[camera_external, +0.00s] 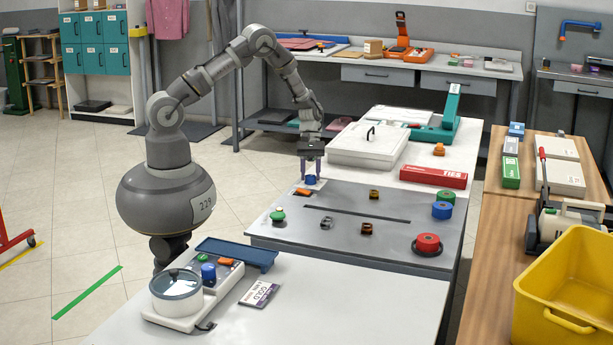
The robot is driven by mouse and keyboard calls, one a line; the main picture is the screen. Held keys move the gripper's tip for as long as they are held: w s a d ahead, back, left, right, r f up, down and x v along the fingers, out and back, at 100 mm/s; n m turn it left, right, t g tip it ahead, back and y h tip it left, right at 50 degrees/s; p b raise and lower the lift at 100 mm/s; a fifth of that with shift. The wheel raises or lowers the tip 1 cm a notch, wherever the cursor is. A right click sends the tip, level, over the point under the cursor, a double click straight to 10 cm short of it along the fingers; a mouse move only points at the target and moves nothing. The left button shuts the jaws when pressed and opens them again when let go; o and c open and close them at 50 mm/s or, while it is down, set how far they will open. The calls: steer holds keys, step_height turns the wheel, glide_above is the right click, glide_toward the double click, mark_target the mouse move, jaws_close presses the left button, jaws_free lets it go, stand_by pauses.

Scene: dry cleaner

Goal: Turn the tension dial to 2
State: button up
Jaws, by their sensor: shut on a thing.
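My gripper (311,174) points straight down at the back left corner of the grey panel table. Its purple fingers are shut on a small blue knob (311,181), which shows at the fingertips. The knob sits on the panel (350,196), near an orange piece (303,192). Any scale or number around the knob is too small to read, so I cannot tell its setting. No readable label marks the tension dial.
A green knob (277,216), several small dark fittings and a red knob (427,243) stand on the panel. A red box (433,177) and a white lidded case (368,145) lie behind. A white device with a round pot (176,292) stands in front.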

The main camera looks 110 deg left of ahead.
steer(key=m+g, duration=0.1)
steer(key=m, duration=0.2)
steer(key=m+g+p, duration=0.1)
steer(key=m, duration=0.2)
steer(key=shift+w+m+g, duration=0.2)
steer(key=shift+m+g, duration=0.1)
stand_by(0.5)
steer(key=o, duration=1)
steer(key=shift+r+p, duration=0.1)
steer(key=shift+p, duration=0.2)
steer(key=p+v, duration=0.2)
steer(key=v, duration=0.5)
steer(key=shift+w+a+r, duration=0.1)
steer(key=shift+a+r, duration=0.05)
steer(key=shift+r, duration=0.1)
